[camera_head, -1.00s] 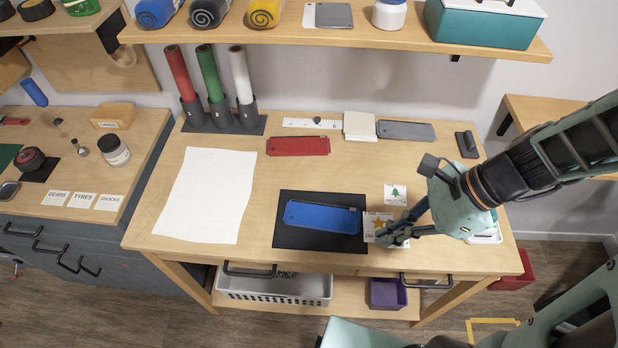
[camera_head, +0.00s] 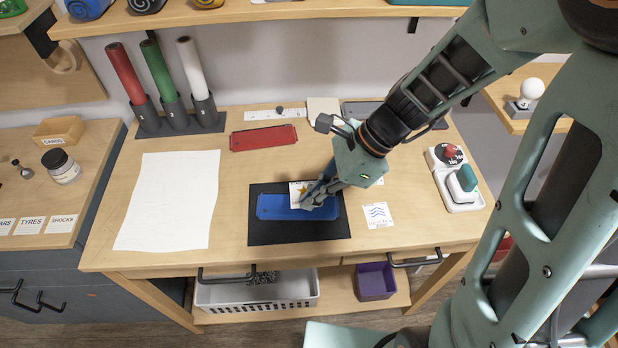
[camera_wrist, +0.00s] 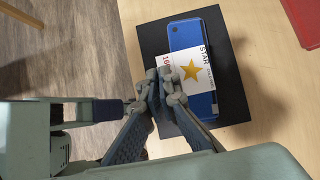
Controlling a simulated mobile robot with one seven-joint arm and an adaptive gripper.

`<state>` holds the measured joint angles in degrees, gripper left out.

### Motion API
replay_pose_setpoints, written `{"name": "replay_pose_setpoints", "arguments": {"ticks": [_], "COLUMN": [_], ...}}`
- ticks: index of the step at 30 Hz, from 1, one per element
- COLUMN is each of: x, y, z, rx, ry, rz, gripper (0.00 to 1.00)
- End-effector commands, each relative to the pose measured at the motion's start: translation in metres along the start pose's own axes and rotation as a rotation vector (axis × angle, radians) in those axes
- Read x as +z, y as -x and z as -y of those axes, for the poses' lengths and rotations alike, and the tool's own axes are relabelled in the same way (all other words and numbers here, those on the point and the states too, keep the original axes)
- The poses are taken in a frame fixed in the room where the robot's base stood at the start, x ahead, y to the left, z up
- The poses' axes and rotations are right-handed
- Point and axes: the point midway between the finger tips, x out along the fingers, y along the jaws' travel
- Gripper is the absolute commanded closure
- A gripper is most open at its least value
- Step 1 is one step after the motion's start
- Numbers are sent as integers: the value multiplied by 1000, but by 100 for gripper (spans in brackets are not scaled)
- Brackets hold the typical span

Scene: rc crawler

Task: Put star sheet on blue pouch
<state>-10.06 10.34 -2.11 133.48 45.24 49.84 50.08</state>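The star sheet (camera_head: 299,194) is a small white sheet with a gold star and "STAR" lettering. It also shows in the wrist view (camera_wrist: 193,72), across the blue pouch (camera_wrist: 184,36). My gripper (camera_head: 312,203) is shut on the sheet's edge, over the pouch's right part in the head view; its fingertips (camera_wrist: 167,88) are close together in the wrist view. The blue pouch (camera_head: 275,208) lies flat on a black mat (camera_head: 290,234). I cannot tell whether the sheet touches the pouch. My fingers hide part of both.
A wavy-line sheet (camera_head: 378,215) lies right of the mat. A red pouch (camera_head: 263,138) lies behind, a large white sheet (camera_head: 168,200) at left. Bare table lies between.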

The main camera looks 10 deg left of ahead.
Motion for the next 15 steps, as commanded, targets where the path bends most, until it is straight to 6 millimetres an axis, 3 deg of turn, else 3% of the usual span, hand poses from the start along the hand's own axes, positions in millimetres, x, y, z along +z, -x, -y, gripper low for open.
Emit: {"name": "replay_pose_setpoints", "arguments": {"ticks": [3, 10, 15], "x": [-3, -3, -8], "y": [-17, -24, -40], "z": [8, 14, 19], "rx": [1, 0, 0], "ry": [-1, 0, -2], "rz": [1, 1, 0], "gripper": [100, 100, 100]}}
